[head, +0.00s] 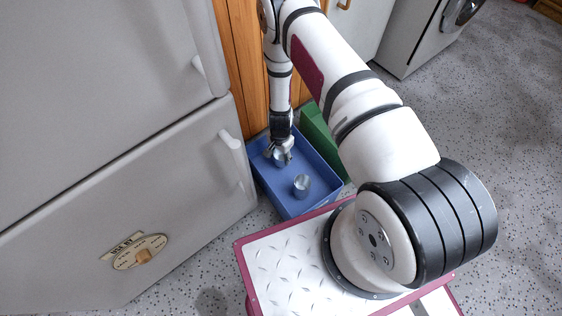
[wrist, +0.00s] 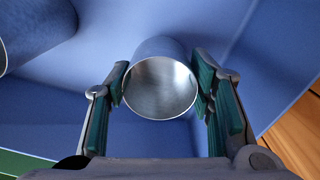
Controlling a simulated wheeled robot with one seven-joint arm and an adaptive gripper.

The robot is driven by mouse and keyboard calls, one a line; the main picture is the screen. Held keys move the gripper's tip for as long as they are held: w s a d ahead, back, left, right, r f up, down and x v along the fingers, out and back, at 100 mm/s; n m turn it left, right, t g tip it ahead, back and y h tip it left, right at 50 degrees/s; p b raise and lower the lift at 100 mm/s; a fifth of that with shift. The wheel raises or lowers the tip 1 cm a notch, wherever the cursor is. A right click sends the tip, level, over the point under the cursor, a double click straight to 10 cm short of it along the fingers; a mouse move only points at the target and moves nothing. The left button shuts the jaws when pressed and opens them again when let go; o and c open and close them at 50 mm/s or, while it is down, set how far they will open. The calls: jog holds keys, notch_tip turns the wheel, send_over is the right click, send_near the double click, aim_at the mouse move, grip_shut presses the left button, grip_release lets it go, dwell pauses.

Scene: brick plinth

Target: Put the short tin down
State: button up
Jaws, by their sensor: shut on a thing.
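A short metal tin (wrist: 160,88) is between the two green-padded fingers of my gripper (wrist: 162,95), which is shut on it. In the wrist view I look at its round, shiny end. In the head view my gripper (head: 281,155) and the tin (head: 282,158) are inside the blue crate (head: 313,203), toward its far left part. I cannot tell whether the tin touches the crate's floor. A second metal tin (head: 301,186) stands in the same crate, nearer the robot, and shows partly at the left edge of the wrist view (wrist: 2,58).
A green crate (head: 318,130) stands right behind the blue one. A grey fridge (head: 120,190) is close on the left, with a handle (head: 231,142) sticking out. Wooden panelling (head: 247,60) is behind. Speckled floor (head: 490,120) is open on the right.

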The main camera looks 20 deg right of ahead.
aim_at(281, 159)
jog(key=shift+f+b, duration=0.65)
jog(key=shift+f, duration=0.9)
jog(key=shift+f, duration=0.1)
jog(key=o, duration=1.2)
jog(key=shift+c, duration=0.2)
